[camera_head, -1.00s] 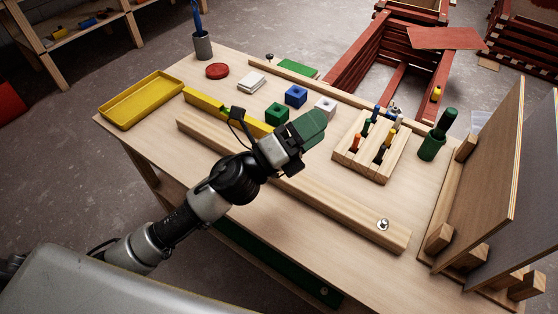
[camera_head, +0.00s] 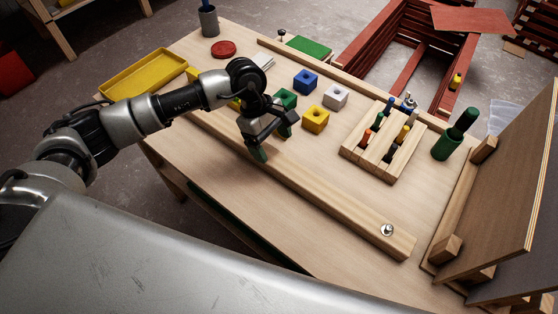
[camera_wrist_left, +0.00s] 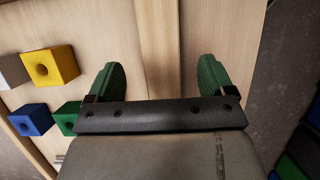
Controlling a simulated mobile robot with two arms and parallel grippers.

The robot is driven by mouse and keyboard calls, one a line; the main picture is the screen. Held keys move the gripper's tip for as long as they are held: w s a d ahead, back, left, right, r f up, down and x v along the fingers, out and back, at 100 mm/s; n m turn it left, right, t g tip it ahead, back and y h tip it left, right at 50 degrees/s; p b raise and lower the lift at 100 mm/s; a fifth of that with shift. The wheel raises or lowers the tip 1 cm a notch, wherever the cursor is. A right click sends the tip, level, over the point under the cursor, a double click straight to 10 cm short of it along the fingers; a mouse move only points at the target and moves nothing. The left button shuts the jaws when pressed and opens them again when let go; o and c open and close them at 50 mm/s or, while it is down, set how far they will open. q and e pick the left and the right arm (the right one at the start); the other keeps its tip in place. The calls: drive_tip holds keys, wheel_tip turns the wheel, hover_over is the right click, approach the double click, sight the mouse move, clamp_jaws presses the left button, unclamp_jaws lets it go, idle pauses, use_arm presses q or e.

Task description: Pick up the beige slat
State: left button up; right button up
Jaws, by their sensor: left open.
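The beige slat (camera_head: 325,195) is a long, plain wooden batten lying flat along the front of the table, with a small metal knob (camera_head: 387,230) near its right end. My left gripper (camera_head: 272,143) is open and points down over the slat's left-middle part. In the left wrist view, the slat (camera_wrist_left: 162,50) runs between the two green fingertips (camera_wrist_left: 160,80), one on each side. No contact shows, and I cannot tell the exact height. My forearm hides part of the slat's left end. My right gripper is out of view.
Blue (camera_head: 305,82), white (camera_head: 336,96), yellow (camera_head: 315,118) and green blocks stand behind the slat. A yellow tray (camera_head: 150,75) is at left; a yellow batten is mostly hidden.

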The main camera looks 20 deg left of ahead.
sight(278, 159)
use_arm(q)
drive_tip(key=shift+x, duration=0.75)
drive_tip(key=x, duration=0.2)
drive_tip(key=p+x, duration=0.1)
drive_tip(key=x, duration=0.1)
drive_tip(key=shift+a+f+p, duration=0.2)
drive_tip(key=shift+f+p, duration=0.05)
drive_tip(key=shift+p, duration=0.05)
drive_tip(key=shift+d+f, duration=0.15)
drive_tip(key=shift+f, duration=0.3)
drive_tip(key=c, duration=1.4)
drive_tip(key=shift+r, duration=0.1)
drive_tip(key=shift+c, duration=0.4)
drive_tip(key=shift+r, duration=0.1)
